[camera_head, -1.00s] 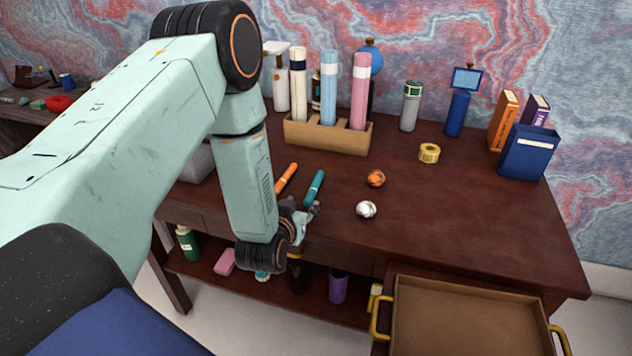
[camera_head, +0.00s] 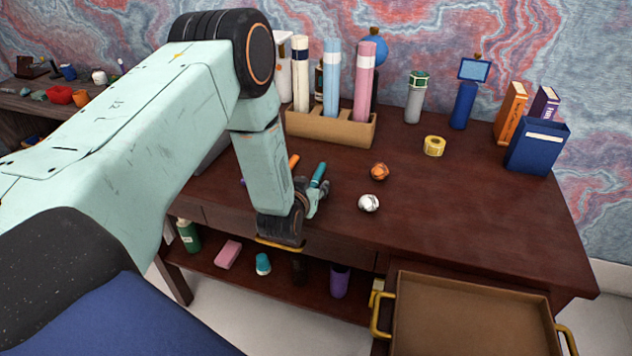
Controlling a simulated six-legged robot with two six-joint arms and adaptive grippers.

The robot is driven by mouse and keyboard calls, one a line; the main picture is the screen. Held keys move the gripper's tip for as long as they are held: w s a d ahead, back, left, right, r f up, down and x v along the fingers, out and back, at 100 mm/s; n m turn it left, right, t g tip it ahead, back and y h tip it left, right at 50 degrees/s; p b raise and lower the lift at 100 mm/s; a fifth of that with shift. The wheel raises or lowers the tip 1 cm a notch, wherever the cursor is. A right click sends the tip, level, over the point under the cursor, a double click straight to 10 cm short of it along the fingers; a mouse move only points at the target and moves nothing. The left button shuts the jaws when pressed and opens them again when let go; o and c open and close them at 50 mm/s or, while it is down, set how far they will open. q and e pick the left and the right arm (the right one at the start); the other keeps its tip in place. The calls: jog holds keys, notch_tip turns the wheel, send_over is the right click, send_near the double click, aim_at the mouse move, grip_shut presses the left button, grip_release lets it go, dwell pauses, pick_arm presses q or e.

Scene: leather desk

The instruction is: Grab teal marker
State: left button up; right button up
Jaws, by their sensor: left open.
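The teal marker (camera_head: 319,173) lies on the dark desk top, left of the white ball. Its far end shows; its near end is hidden behind my left gripper (camera_head: 317,195). The gripper is open at the marker's near end, and I cannot tell whether it touches it. An orange marker (camera_head: 294,161) lies just to the left, mostly hidden behind my left forearm. My right gripper is not in view.
A crumpled white ball (camera_head: 368,203) and an orange ball (camera_head: 379,171) lie right of the marker. A cardboard holder (camera_head: 338,130) with rolled tubes stands behind. The desk's right half (camera_head: 480,210) is mostly clear.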

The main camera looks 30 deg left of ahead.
pick_arm(q)
grip_shut()
dwell(0.5)
jog(key=shift+w+r, duration=0.1)
